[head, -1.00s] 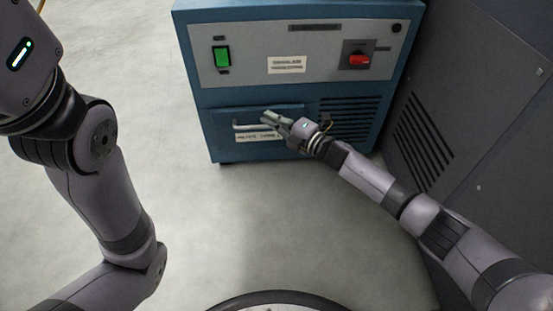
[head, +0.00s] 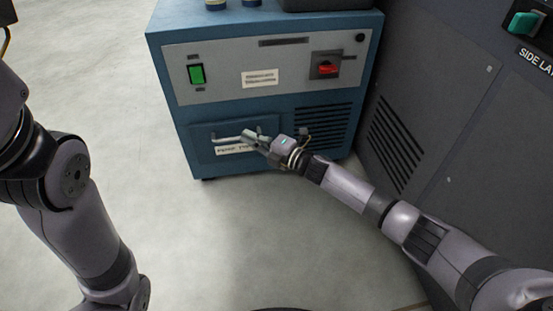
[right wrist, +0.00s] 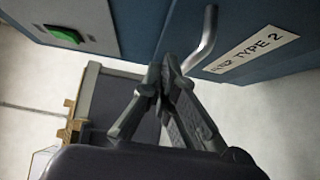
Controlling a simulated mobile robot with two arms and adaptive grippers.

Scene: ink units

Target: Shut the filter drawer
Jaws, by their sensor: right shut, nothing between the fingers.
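The filter drawer (head: 205,132) is a blue panel low on the front of the blue cabinet, with a silver bar handle (head: 228,139) and a white label. It looks close to flush with the cabinet front; a small gap cannot be ruled out. My right gripper (head: 250,135) is shut and empty, its fingertips at the right part of the handle. In the right wrist view the closed fingertips (right wrist: 163,70) are beside the bent handle bar (right wrist: 207,38), near the "TYPE 2" label (right wrist: 252,52). Contact cannot be told. My left gripper is out of view.
Above the drawer are a green switch (head: 197,74) and a red knob (head: 327,69). A vent grille (head: 325,125) is right of the drawer. A dark grey cabinet (head: 450,110) stands close on the right. The floor (head: 240,230) in front is clear.

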